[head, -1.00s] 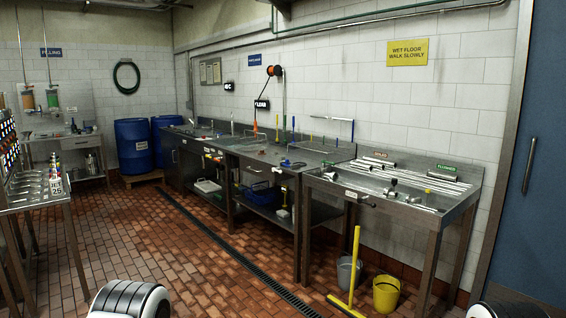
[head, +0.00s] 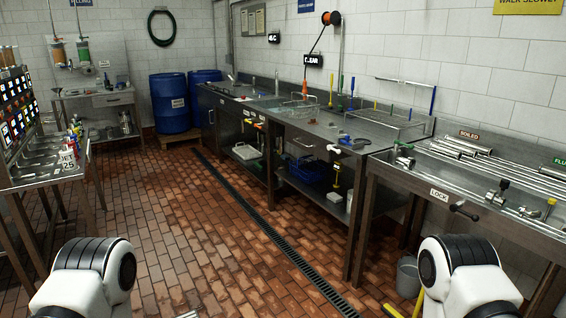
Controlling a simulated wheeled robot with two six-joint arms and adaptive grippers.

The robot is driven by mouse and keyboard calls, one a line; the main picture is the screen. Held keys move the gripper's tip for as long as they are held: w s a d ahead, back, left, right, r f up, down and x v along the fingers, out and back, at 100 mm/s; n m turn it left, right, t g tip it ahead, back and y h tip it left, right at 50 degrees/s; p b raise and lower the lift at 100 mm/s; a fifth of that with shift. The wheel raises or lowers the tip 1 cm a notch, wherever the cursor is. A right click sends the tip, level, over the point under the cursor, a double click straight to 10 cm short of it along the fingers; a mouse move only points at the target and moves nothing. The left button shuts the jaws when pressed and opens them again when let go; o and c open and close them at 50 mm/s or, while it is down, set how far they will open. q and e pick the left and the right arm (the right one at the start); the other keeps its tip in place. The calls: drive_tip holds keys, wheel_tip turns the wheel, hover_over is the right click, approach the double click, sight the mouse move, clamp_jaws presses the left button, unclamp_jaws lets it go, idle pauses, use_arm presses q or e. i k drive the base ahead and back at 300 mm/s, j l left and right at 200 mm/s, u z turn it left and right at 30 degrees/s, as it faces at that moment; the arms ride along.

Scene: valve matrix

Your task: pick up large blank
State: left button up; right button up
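I cannot make out a large blank for certain in the head view. Several small metal fittings, among them a metal fitting (head: 497,194), lie on the right steel table (head: 400,172) beside long steel pipes; they are too small to identify. My two arms show only as white and black rounded links at the bottom left and bottom right. Neither gripper is in the picture.
A long steel bench (head: 300,125) runs along the wall. Blue drums (head: 170,103) stand at the back. A steel rack table (head: 40,175) is at the left. A grey bucket (head: 407,275) stands under the right table. The brick floor between is open.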

sight(341, 133)
drive_tip(key=i+z, duration=0.1)
drive_tip(key=i, duration=0.35)
drive_tip(key=i+j+z, duration=0.15)
drive_tip(key=i, duration=0.3)
drive_tip(key=i+j+z, duration=0.1)
drive_tip(key=i, duration=0.35)
drive_tip(key=i+j+z, duration=0.15)
drive_tip(key=i, duration=0.3)
drive_tip(key=i+j+z, duration=0.1)
drive_tip(key=i, duration=0.35)
drive_tip(key=j, duration=0.1)
